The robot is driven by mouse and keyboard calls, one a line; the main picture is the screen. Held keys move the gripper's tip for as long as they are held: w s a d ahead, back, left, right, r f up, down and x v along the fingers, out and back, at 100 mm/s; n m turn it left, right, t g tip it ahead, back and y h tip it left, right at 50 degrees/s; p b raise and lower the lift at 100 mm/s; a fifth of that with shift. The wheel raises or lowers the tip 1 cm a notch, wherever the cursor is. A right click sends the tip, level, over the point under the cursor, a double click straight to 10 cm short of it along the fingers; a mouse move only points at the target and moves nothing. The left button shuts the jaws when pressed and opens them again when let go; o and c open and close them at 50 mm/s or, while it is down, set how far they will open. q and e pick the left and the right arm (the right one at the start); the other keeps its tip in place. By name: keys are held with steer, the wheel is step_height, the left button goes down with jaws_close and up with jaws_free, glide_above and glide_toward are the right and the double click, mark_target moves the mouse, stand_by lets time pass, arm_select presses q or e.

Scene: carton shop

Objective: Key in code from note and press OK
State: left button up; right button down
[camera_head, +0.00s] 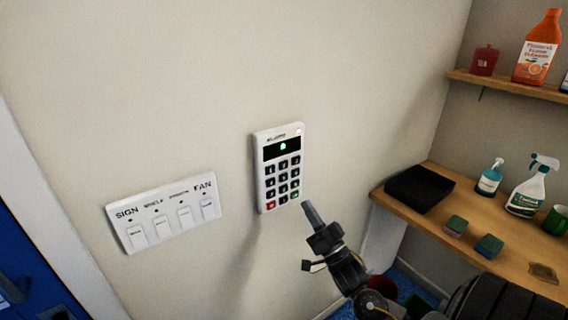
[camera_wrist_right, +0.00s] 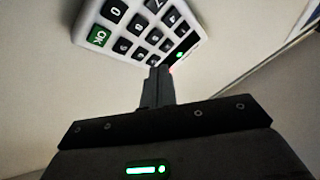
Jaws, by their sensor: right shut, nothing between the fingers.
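A white keypad (camera_head: 280,168) is fixed to the wall, with dark number keys, a red key at lower left and a green key at lower right. Its dark display shows a small green mark. In the right wrist view the keypad (camera_wrist_right: 140,30) fills the top, with the green OK key (camera_wrist_right: 99,36) at left. My right gripper (camera_head: 307,206) is shut and empty, its tip just below and right of the keypad's lower right corner. Whether it touches anything is unclear. It also shows in the right wrist view (camera_wrist_right: 157,72). No note is recognisable. My left gripper is out of view.
A switch panel (camera_head: 165,212) labelled SIGN and FAN is on the wall to the left. A wooden shelf (camera_head: 470,235) at right holds a black tray (camera_head: 420,188), sponges and spray bottles. An upper shelf (camera_head: 510,88) holds an orange bottle (camera_head: 537,47) and a red tin.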

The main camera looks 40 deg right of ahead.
mark_target(283, 165)
step_height(283, 165, up, 8)
steer(key=s+a+t+y, duration=0.1)
steer(key=s+t+y, duration=0.1)
steer(key=shift+s, duration=0.4)
steer(key=shift+w+f, duration=0.1)
steer(key=shift+w, duration=0.05)
steer(key=shift+w+b, duration=0.95)
steer(key=shift+w, duration=3.35)
steer(key=shift+w, duration=0.1)
steer(key=shift+w, duration=0.35)
